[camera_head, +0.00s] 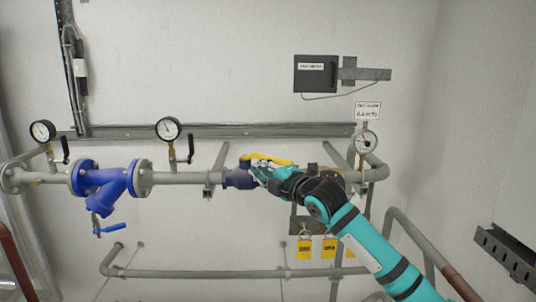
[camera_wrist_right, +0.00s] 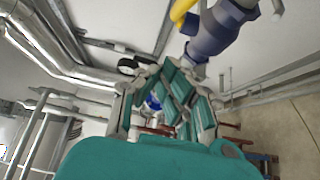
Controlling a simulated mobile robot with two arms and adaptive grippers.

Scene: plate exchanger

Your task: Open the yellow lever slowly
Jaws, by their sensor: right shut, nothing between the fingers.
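The yellow lever (camera_head: 268,159) sits on top of the dark blue valve (camera_head: 238,178) on the horizontal grey pipe, and lies nearly along the pipe, pointing right. My right gripper (camera_head: 258,172) is shut and empty, just below the lever and beside the valve body; in the head view it overlaps the valve's right side. I cannot tell whether it touches the lever. In the right wrist view the lever (camera_wrist_right: 181,12) and the valve (camera_wrist_right: 215,30) show at the top, beyond the closed fingers (camera_wrist_right: 178,95). My left gripper is not in view.
A blue strainer valve (camera_head: 105,183) and pressure gauges (camera_head: 167,129) are on the pipe to the left. Another gauge (camera_head: 366,142) is at the right. Yellow tags (camera_head: 305,249) hang below my right arm. A lower pipe (camera_head: 200,274) runs beneath. A grey bracket (camera_head: 508,258) juts in at the right.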

